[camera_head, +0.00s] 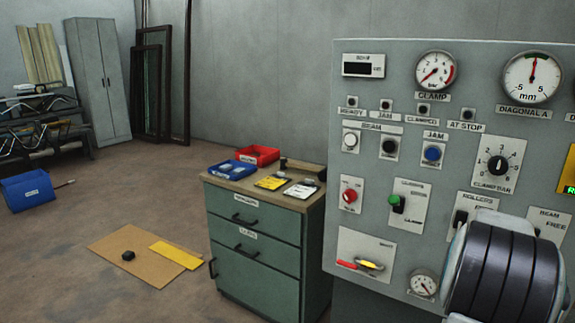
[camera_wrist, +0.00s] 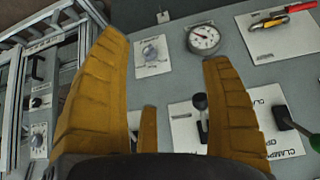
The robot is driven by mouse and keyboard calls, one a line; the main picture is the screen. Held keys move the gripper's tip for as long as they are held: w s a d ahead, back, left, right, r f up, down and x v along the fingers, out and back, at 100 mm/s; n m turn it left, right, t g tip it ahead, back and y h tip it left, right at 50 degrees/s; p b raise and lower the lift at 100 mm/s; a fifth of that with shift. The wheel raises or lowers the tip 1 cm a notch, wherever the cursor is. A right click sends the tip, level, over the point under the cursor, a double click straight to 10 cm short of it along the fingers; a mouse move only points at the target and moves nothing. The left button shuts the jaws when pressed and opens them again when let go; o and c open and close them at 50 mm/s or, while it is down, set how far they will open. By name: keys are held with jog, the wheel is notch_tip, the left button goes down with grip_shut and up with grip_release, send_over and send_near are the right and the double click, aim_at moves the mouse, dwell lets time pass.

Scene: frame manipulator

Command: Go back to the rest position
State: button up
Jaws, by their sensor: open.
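My gripper (camera_wrist: 168,95) shows in the wrist view as yellow-brown fingers spread wide apart, with nothing between them. It faces a grey control panel (camera_wrist: 190,75). Whether the fingers touch the panel I cannot tell. In the head view part of my arm (camera_head: 505,270) covers the panel's lower right; the fingers are not visible there. The same panel (camera_head: 395,110) fills the right side of that view.
A green drawer cabinet (camera_head: 255,255) stands left of the panel, with a blue tray (camera_head: 233,172) and a red tray (camera_head: 258,155) on top. A brown sheet (camera_head: 130,250) and a blue bin (camera_head: 28,190) lie on the floor.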

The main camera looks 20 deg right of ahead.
jog(key=s+a+r+n+g+y+p, duration=0.1)
jog(key=s+a+n+g+y+p, duration=0.15)
jog(key=a, duration=1.15)
jog(key=s+a+n+g+y+p, duration=0.1)
jog(key=s+a+y, duration=0.25)
jog(key=a, duration=0.95)
jog(key=a+r+n+t+p, duration=0.2)
jog(key=a+r+n+p, duration=0.1)
jog(key=a, duration=0.5)
jog(key=a+r+n+t+p, duration=0.1)
jog(key=a+r+n+p, duration=0.3)
jog(key=a+r, duration=0.4)
jog(key=shift+s+r+n+t, duration=0.15)
jog(key=shift+n+t, duration=0.2)
jog(key=shift+n, duration=0.3)
